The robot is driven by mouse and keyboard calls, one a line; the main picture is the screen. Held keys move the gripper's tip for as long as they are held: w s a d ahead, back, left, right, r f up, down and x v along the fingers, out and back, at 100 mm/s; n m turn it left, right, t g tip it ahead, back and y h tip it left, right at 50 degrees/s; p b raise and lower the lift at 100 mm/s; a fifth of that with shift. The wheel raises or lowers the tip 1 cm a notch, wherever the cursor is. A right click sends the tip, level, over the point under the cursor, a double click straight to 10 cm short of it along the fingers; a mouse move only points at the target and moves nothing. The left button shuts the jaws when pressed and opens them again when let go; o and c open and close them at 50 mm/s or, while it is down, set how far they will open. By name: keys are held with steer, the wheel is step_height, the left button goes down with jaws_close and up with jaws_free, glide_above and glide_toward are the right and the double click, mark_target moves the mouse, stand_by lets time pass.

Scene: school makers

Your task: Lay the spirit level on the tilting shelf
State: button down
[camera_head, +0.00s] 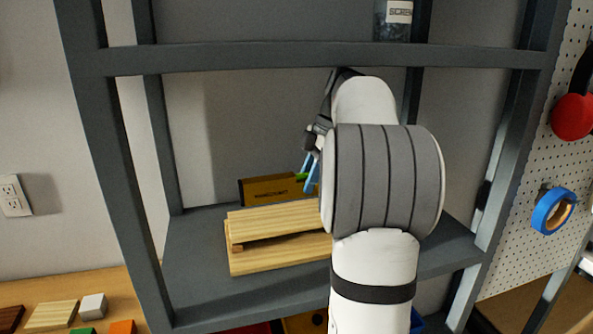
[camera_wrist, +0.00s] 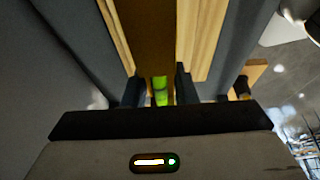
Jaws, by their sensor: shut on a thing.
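The spirit level (camera_head: 266,190) is a brown wooden bar with dark lettering and a green vial. In the wrist view the spirit level (camera_wrist: 155,40) runs up between the two fingers, its green vial between the tips. My gripper (camera_head: 310,170) is shut on it; in the wrist view my gripper (camera_wrist: 160,90) shows both fingers against its sides. The tilting shelf (camera_head: 275,219) is a pale wooden board raised over a base board on the grey shelf. The spirit level shows behind its back edge; I cannot tell whether they touch. My arm hides the right end of both.
A grey rack with a shelf deck (camera_head: 195,255) surrounds the work. A crossbar (camera_head: 250,57) passes above, and a jar (camera_head: 393,20) stands over it. A pegboard (camera_head: 545,160) with blue tape (camera_head: 553,211) is at right. Small blocks (camera_head: 93,306) lie on the bench at lower left.

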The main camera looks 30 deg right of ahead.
steer(key=shift+w+f, duration=0.15)
steer(key=shift+f+b, duration=1.85)
steer(key=shift+b, duration=0.1)
steer(key=shift+f, duration=0.35)
steer(key=c, duration=1.1)
jaws_free()
steer(key=p+v, duration=0.1)
steer(key=v, duration=0.4)
steer(key=shift+r, duration=0.1)
steer(key=s+d, duration=0.1)
steer(key=d, duration=0.2)
steer(key=s+d+p, duration=0.1)
steer(key=d, duration=0.3)
steer(key=s+d, duration=0.1)
steer(key=d, duration=0.2)
steer(key=shift+d+p, duration=0.2)
steer(key=shift+p, duration=0.2)
steer(key=shift+s+d, duration=0.15)
steer(key=shift+d, duration=0.5)
